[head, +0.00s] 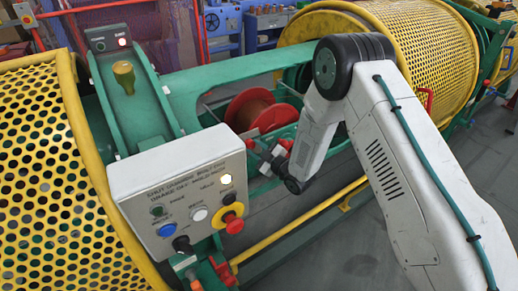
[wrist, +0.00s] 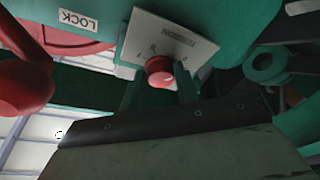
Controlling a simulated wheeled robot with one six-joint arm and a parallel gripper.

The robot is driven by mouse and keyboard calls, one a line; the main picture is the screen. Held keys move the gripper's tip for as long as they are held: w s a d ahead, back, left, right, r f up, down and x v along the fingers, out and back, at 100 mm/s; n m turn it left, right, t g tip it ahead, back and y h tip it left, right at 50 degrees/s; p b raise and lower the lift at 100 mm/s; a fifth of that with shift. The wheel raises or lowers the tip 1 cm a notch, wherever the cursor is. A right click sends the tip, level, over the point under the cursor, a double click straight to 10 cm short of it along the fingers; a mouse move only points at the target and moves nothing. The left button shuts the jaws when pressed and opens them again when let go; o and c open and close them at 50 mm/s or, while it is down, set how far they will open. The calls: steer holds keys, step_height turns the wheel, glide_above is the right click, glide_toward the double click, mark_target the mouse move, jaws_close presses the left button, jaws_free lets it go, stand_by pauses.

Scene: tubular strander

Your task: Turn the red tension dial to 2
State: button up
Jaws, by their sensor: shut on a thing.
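The red tension dial (wrist: 160,72) sits on a tilted white plate (wrist: 190,42) in the upper middle of the wrist view. The plate has small dark marks around the dial, too small to read, so I cannot tell its setting. My gripper (wrist: 159,83) has a dark finger on each side of the dial and is shut on it. In the head view my gripper (head: 272,160) reaches in beside the green frame, right of the control box. The dial cannot be made out clearly there.
A LOCK label (wrist: 78,19) and a red rounded knob (wrist: 25,85) are left of the dial; a green ring (wrist: 266,65) is close on its right. The head view shows a control box (head: 150,180), a red spool (head: 262,112), a yellow rail (head: 285,235) and yellow perforated guards (head: 40,160).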

steer(key=shift+w+a+r+m+t+h, duration=0.15)
steer(key=shift+m+t, duration=0.1)
steer(key=shift+m, duration=0.35)
steer(key=shift+s+a+m+t+h, duration=0.1)
steer(key=shift+m+t, duration=0.1)
steer(key=shift+m, duration=0.4)
steer(key=shift+w+a+r+m+t+h, duration=0.15)
steer(key=shift+m+t, duration=0.1)
steer(key=shift+m, duration=0.35)
steer(key=m, duration=0.2)
steer(key=m+t+h, duration=0.1)
steer(key=m, duration=0.1)
steer(key=shift+s+a+m+h, duration=0.1)
steer(key=shift+a+m+h, duration=0.05)
steer(key=shift+m+h, duration=0.15)
steer(key=m+h, duration=0.1)
steer(key=m, duration=0.1)
steer(key=m+t, duration=0.1)
steer(key=m, duration=0.1)
steer(key=shift+s+a+m+h, duration=0.1)
steer(key=shift+m+h, duration=0.2)
steer(key=shift+h, duration=0.1)
steer(key=shift+m+h, duration=0.9)
steer(key=shift+m, duration=1.3)
steer(key=o, duration=1)
steer(key=shift+s+f, duration=0.1)
